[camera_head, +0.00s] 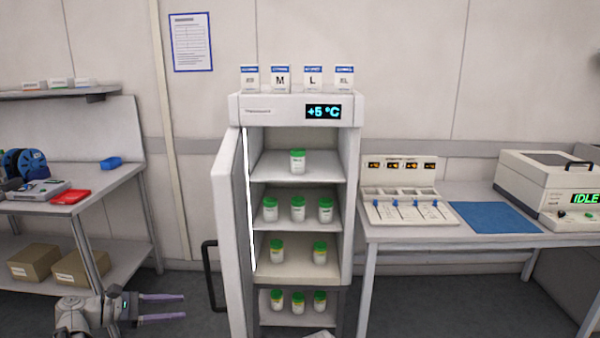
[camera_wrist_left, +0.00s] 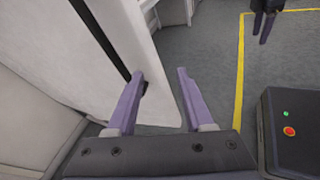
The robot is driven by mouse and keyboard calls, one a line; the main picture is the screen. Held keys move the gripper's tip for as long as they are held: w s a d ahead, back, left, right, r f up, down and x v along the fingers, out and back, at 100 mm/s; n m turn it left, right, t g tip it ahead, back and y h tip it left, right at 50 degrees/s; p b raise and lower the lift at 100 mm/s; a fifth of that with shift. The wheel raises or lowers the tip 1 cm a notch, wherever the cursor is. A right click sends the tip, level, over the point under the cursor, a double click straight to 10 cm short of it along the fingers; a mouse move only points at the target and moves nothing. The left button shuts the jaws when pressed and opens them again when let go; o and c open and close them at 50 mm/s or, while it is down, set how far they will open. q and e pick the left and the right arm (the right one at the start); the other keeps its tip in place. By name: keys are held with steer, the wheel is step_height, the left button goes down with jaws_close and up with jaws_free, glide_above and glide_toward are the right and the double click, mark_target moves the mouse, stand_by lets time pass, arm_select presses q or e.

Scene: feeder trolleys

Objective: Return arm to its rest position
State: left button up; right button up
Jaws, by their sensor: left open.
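My left gripper (camera_head: 163,307) is at the bottom left of the head view, its two purple fingers apart and pointing right. It is open and empty, left of the fridge door (camera_head: 229,225) and its black handle (camera_head: 212,275). In the left wrist view the spread fingers of the left gripper (camera_wrist_left: 158,95) show with nothing between them, with a white panel behind. The fridge (camera_head: 352,160) stands with its door open and its display reading +5 °C. Jars with green lids, such as one on the top shelf (camera_head: 297,161), stand on several shelves.
A bench (camera_head: 110,178) with a blue box (camera_head: 111,163) and a red tray (camera_head: 71,197) stands at the left. A table at the right holds a rack (camera_head: 408,208), a blue mat (camera_head: 495,217) and a machine reading IDLE (camera_head: 545,182). A yellow floor line (camera_wrist_left: 240,75) shows in the left wrist view.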

arm_select(q)
steer(key=s+d+f+m+g+y+p, duration=0.15)
steer(key=d+m+g+p, duration=0.3)
steer(key=d, duration=0.75)
steer(key=s+d+r+m+g+y+p, duration=0.2)
steer(key=s+d+m+y+p, duration=0.9)
steer(key=m, duration=0.9)
steer(key=s+d+y, duration=0.2)
steer(key=s+d, duration=0.1)
steer(key=s, duration=0.1)
steer(key=shift+r, duration=0.3)
arm_select(e)
step_height(320, 180, up, 17)
steer(key=shift+f, duration=0.1)
